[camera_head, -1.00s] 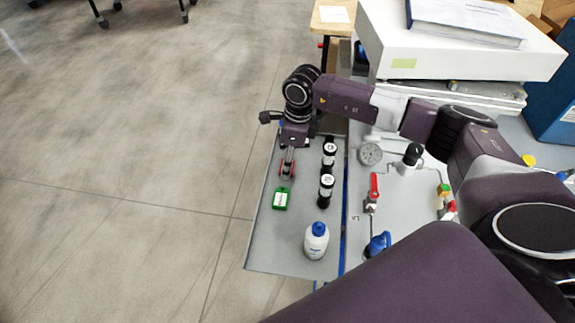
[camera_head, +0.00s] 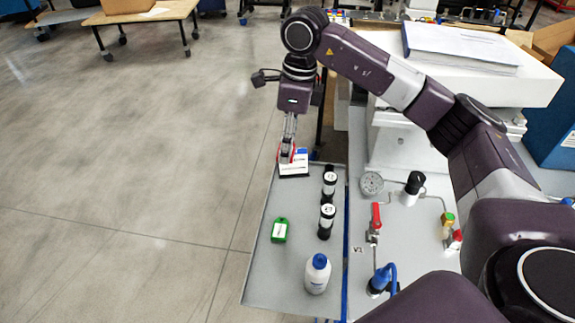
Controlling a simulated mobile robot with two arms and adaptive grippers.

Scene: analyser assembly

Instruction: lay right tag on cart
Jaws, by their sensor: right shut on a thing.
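My right gripper (camera_head: 287,156) reaches down over the far end of the grey cart top (camera_head: 262,270). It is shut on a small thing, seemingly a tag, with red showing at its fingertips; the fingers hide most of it. A white block with a dark lower edge (camera_head: 295,170) and a blue part shows right at the fingertips; I cannot tell whether they touch. My left gripper is not in view.
A panel with a red-handled valve (camera_head: 376,217) and a gauge (camera_head: 371,183) lies to the right. The cart's near left is clear.

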